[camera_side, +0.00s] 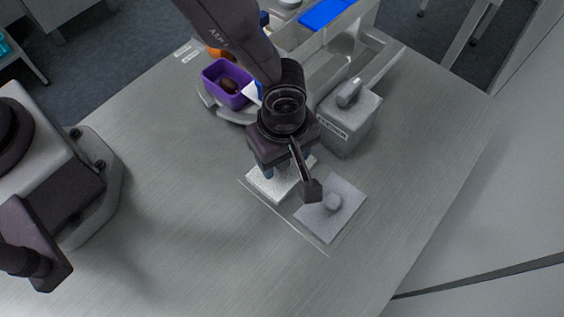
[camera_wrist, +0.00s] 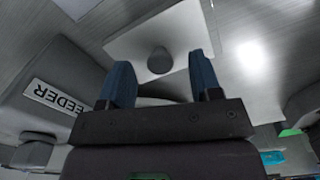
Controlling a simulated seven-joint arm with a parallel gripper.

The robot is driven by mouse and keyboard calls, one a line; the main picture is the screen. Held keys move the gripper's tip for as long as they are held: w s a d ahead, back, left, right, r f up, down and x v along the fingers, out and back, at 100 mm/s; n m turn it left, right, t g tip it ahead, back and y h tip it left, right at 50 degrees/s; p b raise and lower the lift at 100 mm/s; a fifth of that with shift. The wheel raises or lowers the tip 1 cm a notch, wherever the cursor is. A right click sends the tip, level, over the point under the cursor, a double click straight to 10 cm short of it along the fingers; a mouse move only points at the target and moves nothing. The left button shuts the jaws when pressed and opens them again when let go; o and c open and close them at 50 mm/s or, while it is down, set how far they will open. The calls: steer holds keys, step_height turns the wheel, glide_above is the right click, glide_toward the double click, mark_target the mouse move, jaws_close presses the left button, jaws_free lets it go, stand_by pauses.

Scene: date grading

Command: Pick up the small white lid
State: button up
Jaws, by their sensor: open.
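The small white lid (camera_side: 270,186) lies flat on the metal table in the side view, partly hidden under my gripper (camera_side: 283,168). In the wrist view the lid (camera_wrist: 130,42) is a pale square plate with a round darker knob (camera_wrist: 159,61). The knob shows between the two blue fingertips of my gripper (camera_wrist: 162,78). The fingers are apart with nothing between them. Whether they reach down to the knob's height I cannot tell.
A purple bowl (camera_side: 226,84) stands behind left.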

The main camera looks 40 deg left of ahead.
steer(key=shift+f, duration=0.7)
steer(key=c, duration=1)
steer(key=shift+r, duration=0.1)
